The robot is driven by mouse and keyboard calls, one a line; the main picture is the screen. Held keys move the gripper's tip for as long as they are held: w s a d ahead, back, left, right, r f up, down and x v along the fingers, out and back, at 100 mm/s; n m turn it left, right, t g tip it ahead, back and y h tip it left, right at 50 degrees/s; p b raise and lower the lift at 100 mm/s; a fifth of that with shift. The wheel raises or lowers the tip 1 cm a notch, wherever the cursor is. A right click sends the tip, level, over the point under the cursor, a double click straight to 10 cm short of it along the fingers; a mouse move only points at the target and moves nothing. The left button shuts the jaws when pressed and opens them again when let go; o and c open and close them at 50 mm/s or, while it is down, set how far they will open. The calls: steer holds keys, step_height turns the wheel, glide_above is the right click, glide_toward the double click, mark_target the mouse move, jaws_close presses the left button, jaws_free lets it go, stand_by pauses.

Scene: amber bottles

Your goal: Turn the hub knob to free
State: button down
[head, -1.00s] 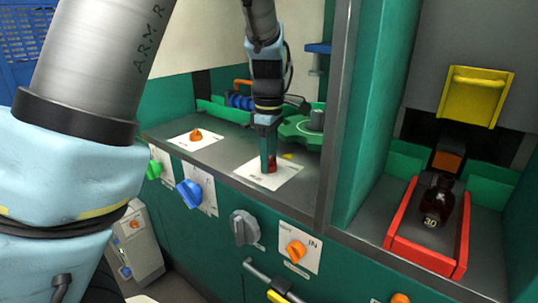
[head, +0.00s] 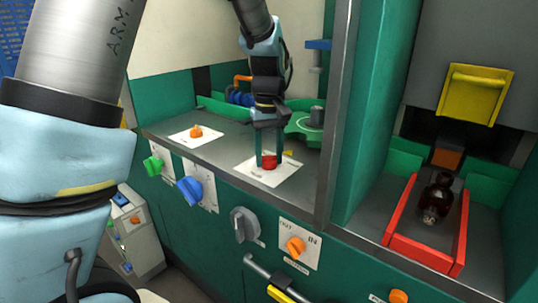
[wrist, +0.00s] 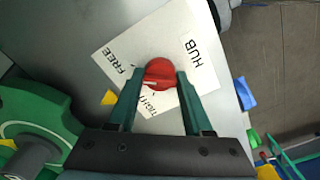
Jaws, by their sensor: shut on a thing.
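The hub knob (head: 269,164) is red and sits on a white card (head: 285,176) on the grey counter. In the wrist view the knob (wrist: 160,74) lies between the words FREE at upper left and TIGHT below on the card (wrist: 188,42), with HUB at right. I cannot tell exactly which word it points to. My gripper (head: 269,158) reaches down from above, and its two dark green fingers are closed on opposite sides of the knob. In the wrist view my gripper (wrist: 159,82) also holds it between the fingertips.
A green wheel (head: 304,126) with a grey hub stands close behind the knob. An orange knob (head: 196,131) is on a card to the left. Green, blue and grey knobs line the front panel below. A dark bottle (head: 437,198) lies in a red-sided tray (head: 462,235) at right.

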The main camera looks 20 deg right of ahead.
mark_target(269, 156)
steer(key=shift+m, duration=0.9)
steer(key=shift+c, duration=1.6)
jaws_free()
step_height(269, 156, up, 11)
steer(key=b, duration=0.2)
steer(key=shift+f, duration=0.15)
